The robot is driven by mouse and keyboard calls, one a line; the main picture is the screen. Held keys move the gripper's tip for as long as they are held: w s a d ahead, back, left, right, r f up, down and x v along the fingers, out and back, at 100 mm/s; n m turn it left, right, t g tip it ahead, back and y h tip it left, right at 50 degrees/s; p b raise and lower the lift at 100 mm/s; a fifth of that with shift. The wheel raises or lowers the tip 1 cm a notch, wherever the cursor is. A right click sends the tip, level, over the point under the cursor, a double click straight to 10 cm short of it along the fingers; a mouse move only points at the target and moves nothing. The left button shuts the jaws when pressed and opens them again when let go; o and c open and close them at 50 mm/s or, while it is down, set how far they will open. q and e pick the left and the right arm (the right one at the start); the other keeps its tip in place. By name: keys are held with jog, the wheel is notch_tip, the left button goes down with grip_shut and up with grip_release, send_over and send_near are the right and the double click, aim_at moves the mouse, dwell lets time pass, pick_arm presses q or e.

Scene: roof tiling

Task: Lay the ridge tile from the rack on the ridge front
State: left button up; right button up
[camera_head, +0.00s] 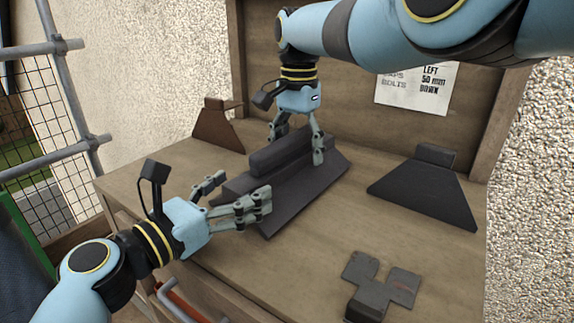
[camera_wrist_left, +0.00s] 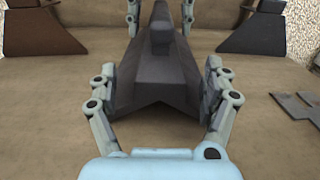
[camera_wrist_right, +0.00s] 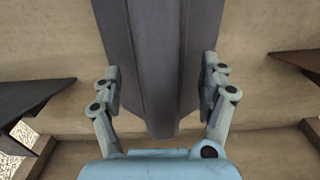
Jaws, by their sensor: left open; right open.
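A long dark grey ridge tile (camera_head: 285,188) with a raised rib along its top lies on a wooden bench top (camera_head: 330,245). My left gripper (camera_head: 243,190) is open at its near left end, with one finger on each side. The left wrist view shows the tile (camera_wrist_left: 158,75) between the spread fingers, with gaps beside it. My right gripper (camera_head: 298,145) is open above the far end, pointing down with its fingers astride the tile. In the right wrist view the tile (camera_wrist_right: 158,65) runs between the fingers, close to both; contact cannot be told. No ridge front is identifiable.
A brown tile piece (camera_head: 217,128) stands at the back left and a black one (camera_head: 425,190) at the right. A flat grey cross-shaped piece (camera_head: 385,287) lies at the front right. A wooden back board with a paper notice (camera_head: 417,85) bounds the rear.

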pick_arm(q)
jog(key=c, duration=1.6)
pick_arm(e)
jog(key=c, duration=1.6)
pick_arm(q)
grip_shut()
pick_arm(e)
jog(key=shift+r, duration=0.1)
